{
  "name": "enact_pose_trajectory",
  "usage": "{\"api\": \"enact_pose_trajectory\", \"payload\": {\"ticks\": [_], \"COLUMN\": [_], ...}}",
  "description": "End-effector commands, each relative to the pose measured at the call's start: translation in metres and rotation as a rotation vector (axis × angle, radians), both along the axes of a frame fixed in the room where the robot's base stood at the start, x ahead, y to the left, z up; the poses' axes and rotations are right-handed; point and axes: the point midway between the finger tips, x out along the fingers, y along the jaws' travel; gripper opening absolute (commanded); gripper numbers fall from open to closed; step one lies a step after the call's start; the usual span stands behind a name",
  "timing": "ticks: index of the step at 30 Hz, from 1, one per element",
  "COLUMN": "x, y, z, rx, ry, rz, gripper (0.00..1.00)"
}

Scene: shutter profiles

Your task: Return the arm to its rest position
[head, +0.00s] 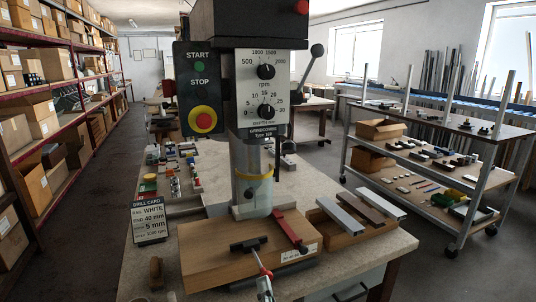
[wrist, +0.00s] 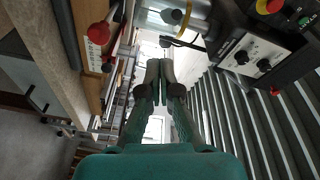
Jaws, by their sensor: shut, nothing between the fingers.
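My gripper (wrist: 159,68) shows in the wrist view with its two dark green fingers together and nothing between them. It points into open space between the drill press and the bench side. I cannot make out the gripper in the head view. The drill press (head: 268,105) stands on the bench in the middle of the head view, with a start and stop box and two dials. Its head also shows at the upper right of the wrist view (wrist: 250,50). No rest position is marked in either view.
A wooden board (head: 205,255) with a red stop (head: 289,231) lies under the drill. Profiles lie in a wooden tray (head: 345,243) to its right. A drill card (head: 149,222) stands left. A trolley (head: 470,160) stands right, shelves with boxes (head: 40,115) left. The left aisle floor is clear.

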Motion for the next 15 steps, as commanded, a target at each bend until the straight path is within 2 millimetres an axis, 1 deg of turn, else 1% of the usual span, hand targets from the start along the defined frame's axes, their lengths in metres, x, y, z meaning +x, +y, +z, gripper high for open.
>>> {"api": "enact_pose_trajectory", "payload": {"ticks": [1,5,8,9,11,15], "x": [-0.004,-0.019,-0.036,-0.044,-0.057,-0.089], "y": [-0.006,-0.021,-0.038,-0.044,-0.054,-0.077], "z": [-0.011,-0.04,-0.068,-0.079,-0.095,-0.127], "rx": [-0.028,-0.117,-0.207,-0.244,-0.299,-0.423], "ry": [0.006,0.01,0.017,0.019,0.022,0.029], "rz": [0.0,0.002,0.007,0.01,0.013,0.021], "gripper": [0.0,0.0,0.0,0.0,0.0,0.0]}}
